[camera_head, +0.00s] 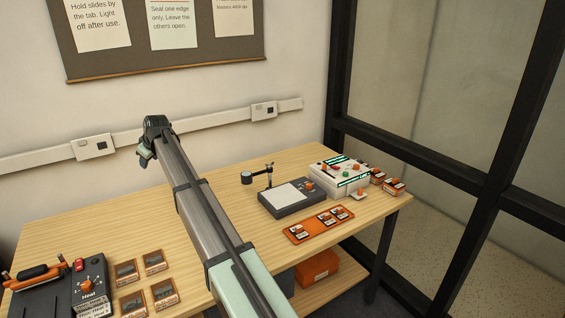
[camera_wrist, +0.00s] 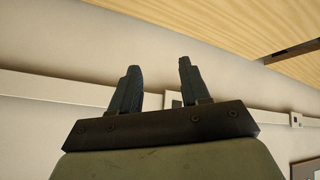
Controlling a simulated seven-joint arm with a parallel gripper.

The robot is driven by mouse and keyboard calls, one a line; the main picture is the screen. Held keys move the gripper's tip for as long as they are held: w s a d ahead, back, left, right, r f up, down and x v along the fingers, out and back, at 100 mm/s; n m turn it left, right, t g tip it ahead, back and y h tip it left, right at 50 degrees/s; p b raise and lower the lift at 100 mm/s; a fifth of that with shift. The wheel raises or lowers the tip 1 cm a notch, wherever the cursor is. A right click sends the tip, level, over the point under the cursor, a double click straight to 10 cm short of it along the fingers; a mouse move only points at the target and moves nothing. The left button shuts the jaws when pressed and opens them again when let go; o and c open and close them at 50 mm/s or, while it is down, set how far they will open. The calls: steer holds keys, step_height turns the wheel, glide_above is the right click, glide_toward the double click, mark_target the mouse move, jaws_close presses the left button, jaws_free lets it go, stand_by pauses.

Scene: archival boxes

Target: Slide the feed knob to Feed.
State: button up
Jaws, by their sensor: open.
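A white machine (camera_head: 340,177) with dark green lit strips stands at the right end of the wooden table. Small orange, red and green controls sit on its top, including an orange knob (camera_head: 357,168). Its labels are too small to read, so I cannot tell which control is the feed knob. My gripper (camera_wrist: 158,66) is open and empty, with its two dark fingers apart. In the head view it hangs at the far end of my arm, near the wall rail, well left of the white machine. The wrist view shows no machine.
A dark grey light pad with a small lamp (camera_head: 292,197) and an orange slide tray (camera_head: 319,224) lie beside the machine. Orange boxes (camera_head: 394,187) are right of it. A sealer (camera_head: 88,285) and several framed slides are at the left. The table's middle back is clear.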

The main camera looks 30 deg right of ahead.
steer(key=s+d+m+g, duration=0.1)
steer(key=d, duration=1.9)
steer(key=m+g+h, duration=0.1)
steer(key=m+g, duration=0.1)
steer(key=m, duration=0.2)
glide_above(324, 168)
steer(key=s+d, duration=0.2)
steer(key=s, duration=0.3)
steer(key=x, duration=1.3)
jaws_close()
steer(key=shift+s, duration=0.1)
